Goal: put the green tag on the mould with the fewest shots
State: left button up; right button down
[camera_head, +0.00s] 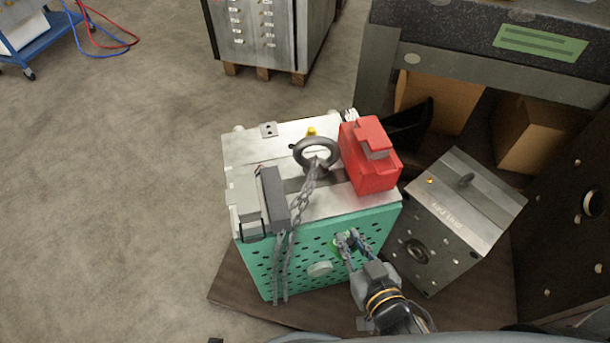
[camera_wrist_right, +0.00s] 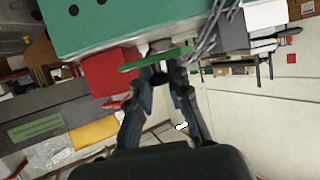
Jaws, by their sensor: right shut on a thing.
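A large steel mould (camera_head: 310,205) with a teal perforated front plate (camera_head: 300,265) stands on a brown board. My right gripper (camera_head: 347,240) is in front of this plate, shut on a small green tag (camera_head: 337,247). In the right wrist view, the thin green tag (camera_wrist_right: 153,59) sits across my fingertips (camera_wrist_right: 163,74), close to the teal plate (camera_wrist_right: 115,28); I cannot tell if it touches. A smaller steel mould (camera_head: 462,215) with a lifting ring and marked top stands to the right. No shot counts are readable. My left gripper is out of view.
A lifting eye (camera_head: 317,152) with a hanging chain (camera_head: 289,250) and a red block (camera_head: 371,155) sit on the large mould. A dark shelf unit (camera_head: 480,60) with cardboard boxes stands behind right.

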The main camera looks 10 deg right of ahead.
jog(key=shift+s+a+f+b, duration=0.2)
jog(key=shift+s+f, duration=0.05)
jog(key=shift+f, duration=0.3)
jog(key=shift+s+a+f+b, duration=0.15)
jog(key=shift+s+f, duration=0.1)
jog(key=shift+f, duration=0.3)
send_near(316, 196)
jog(key=w, duration=0.3)
jog(key=w+r, duration=0.1)
jog(key=w, duration=0.1)
jog(key=shift+w+a, duration=0.3)
jog(key=shift+a, duration=0.05)
jog(key=shift+w+a, duration=0.15)
jog(key=shift+w, duration=0.35)
jog(key=w, duration=0.2)
jog(key=shift+w+a+r, duration=0.1)
jog(key=shift+w+a, duration=0.15)
jog(key=shift+w, duration=0.15)
jog(key=shift+f, duration=0.7)
jog(key=shift+f+b, duration=0.15)
jog(key=shift+b, duration=0.15)
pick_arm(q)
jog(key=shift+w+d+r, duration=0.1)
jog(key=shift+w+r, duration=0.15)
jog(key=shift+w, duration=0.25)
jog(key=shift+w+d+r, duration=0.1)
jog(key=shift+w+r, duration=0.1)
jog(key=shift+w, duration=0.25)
pick_arm(e)
jog(key=shift+s, duration=0.15)
